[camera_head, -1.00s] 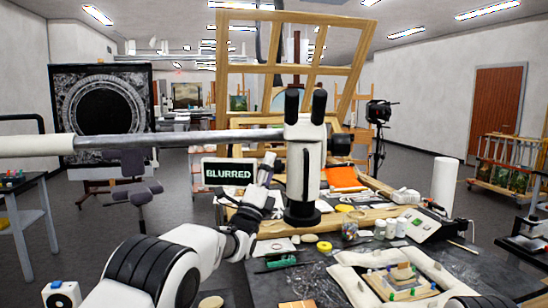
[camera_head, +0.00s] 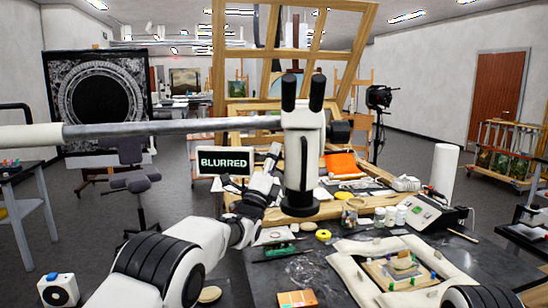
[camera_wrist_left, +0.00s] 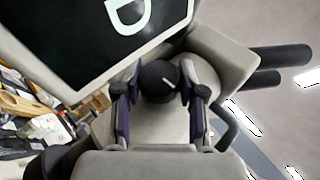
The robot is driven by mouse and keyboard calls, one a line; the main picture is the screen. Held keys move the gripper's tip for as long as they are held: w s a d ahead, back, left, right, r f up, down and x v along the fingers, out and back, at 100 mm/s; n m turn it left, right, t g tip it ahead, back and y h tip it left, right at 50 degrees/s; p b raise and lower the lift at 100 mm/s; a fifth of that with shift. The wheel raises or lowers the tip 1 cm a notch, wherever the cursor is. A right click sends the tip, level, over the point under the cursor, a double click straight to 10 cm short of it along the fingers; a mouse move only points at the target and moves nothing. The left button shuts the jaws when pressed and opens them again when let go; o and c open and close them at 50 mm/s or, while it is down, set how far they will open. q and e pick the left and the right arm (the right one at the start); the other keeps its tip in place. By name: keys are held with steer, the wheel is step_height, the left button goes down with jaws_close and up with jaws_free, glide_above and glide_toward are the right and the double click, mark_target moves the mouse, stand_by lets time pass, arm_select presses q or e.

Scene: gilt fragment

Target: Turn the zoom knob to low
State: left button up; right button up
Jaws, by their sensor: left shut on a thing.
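The microscope (camera_head: 302,150) is white with black eyepieces and stands over the bench on a boom. In the left wrist view, the black round zoom knob (camera_wrist_left: 157,80) with a short white mark sits on the microscope's pale body (camera_wrist_left: 222,62). My left gripper (camera_wrist_left: 160,98) has its purple-padded fingers on either side of the knob, shut on it. In the head view, my left gripper (camera_head: 272,160) is at the microscope's left side, and the held knob cannot be made out. The screen (camera_head: 223,161) reads "BLURRED". My right gripper is not in view.
A horizontal metal boom (camera_head: 180,128) crosses from the left to the microscope. The dark bench (camera_head: 290,275) below holds a cushioned frame (camera_head: 345,270), jars, a grey device (camera_head: 432,213) and loose tools. A wooden frame stands behind.

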arm_select(q)
steer(key=shift+r+n+y, duration=0.15)
steer(key=shift+n+y, duration=0.15)
steer(key=shift+n+g+y+b, duration=0.3)
steer(key=shift+n+g+y, duration=0.1)
steer(key=shift+g+y, duration=0.15)
steer(key=shift+r+n+g+y, duration=0.1)
steer(key=shift+n+g+y, duration=0.35)
steer(key=shift+g, duration=0.1)
steer(key=shift+a+r+n+g+y+p, duration=0.1)
steer(key=shift+r+n+g+y+p, duration=0.05)
steer(key=shift+n+g+y+p, duration=0.5)
steer(key=shift+g+p, duration=0.5)
steer(key=shift+g, duration=0.25)
steer(key=shift+y, duration=0.25)
steer(key=shift+f, duration=0.2)
